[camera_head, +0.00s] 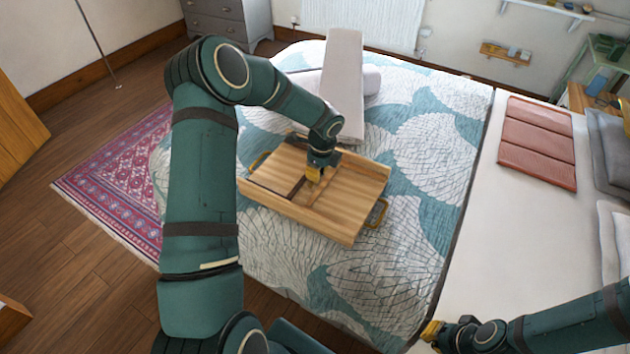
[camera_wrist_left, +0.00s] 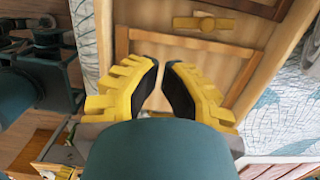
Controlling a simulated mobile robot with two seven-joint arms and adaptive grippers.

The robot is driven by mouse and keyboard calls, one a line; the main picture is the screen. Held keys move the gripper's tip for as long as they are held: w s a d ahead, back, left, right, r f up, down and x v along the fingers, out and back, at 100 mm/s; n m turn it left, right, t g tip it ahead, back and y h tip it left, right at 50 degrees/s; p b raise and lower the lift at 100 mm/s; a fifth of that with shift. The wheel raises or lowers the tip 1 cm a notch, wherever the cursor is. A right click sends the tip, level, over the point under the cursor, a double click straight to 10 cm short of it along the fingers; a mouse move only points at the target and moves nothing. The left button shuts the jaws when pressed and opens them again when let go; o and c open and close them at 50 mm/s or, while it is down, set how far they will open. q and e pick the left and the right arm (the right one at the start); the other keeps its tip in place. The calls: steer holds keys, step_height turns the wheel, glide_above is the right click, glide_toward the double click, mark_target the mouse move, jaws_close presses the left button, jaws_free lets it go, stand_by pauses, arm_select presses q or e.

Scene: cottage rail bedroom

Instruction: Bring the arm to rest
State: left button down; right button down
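My left gripper (camera_head: 316,174) points down over a wooden tray (camera_head: 335,231) on the bed. In the left wrist view its yellow fingers with black pads (camera_wrist_left: 161,68) stand a narrow gap apart, with nothing seen between them. Behind them are the tray's wooden boards and strips (camera_wrist_left: 240,50) and a brass-coloured piece (camera_wrist_left: 203,22). Whether the fingertips touch the tray cannot be told. My right gripper (camera_head: 432,331) is at the lower right, by the near edge of the pale bedding. It is small, and its finger opening cannot be made out.
The tray has brass handles (camera_head: 377,212) at its ends. A long grey cushion (camera_head: 343,85) lies behind it on the patterned bedspread (camera_head: 420,150). A folded pink-brown cloth (camera_head: 537,142) and grey pillows (camera_head: 610,145) are on the right. A red rug (camera_head: 115,180) covers the floor at left.

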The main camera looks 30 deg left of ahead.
arm_select(q)
steer(key=shift+r+p, duration=0.3)
steer(key=shift+r, duration=1.75)
